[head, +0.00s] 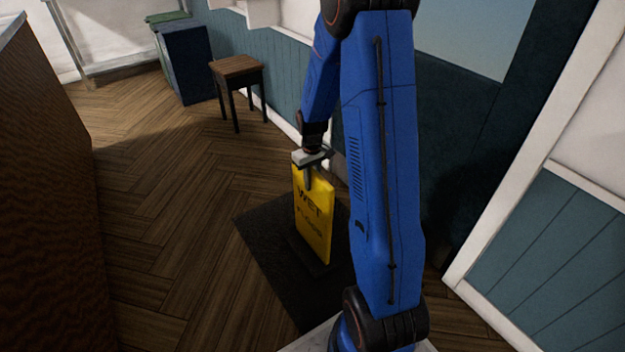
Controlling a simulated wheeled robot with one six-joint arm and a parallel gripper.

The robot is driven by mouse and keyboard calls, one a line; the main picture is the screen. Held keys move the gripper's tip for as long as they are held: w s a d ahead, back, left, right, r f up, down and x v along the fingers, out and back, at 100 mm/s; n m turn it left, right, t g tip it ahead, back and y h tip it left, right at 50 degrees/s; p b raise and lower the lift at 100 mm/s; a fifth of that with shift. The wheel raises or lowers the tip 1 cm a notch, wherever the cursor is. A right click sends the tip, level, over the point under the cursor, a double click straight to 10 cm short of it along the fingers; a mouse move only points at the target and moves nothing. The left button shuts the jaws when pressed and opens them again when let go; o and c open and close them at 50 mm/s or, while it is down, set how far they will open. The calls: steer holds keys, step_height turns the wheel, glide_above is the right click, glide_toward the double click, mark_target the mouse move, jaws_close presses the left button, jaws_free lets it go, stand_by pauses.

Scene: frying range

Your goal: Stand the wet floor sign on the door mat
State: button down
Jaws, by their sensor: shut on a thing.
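The yellow wet floor sign (313,222) is upright at the centre of the head view, with dark lettering on its face. My gripper (309,178) is shut on the sign's top edge. The dark door mat (270,255) lies flat on the wood floor beneath and around the sign. The sign's lower edge appears over the mat; I cannot tell whether it touches it. My blue arm hides the right part of the mat.
A dark stool with a wooden top (238,68) and a dark blue bin (188,62) stand along the back wall. A wooden counter (45,190) fills the left side. A dark door (470,140) is at the right. The floor left of the mat is clear.

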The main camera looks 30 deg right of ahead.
steer(key=shift+f, duration=1.8)
steer(key=c, duration=1.6)
jaws_free()
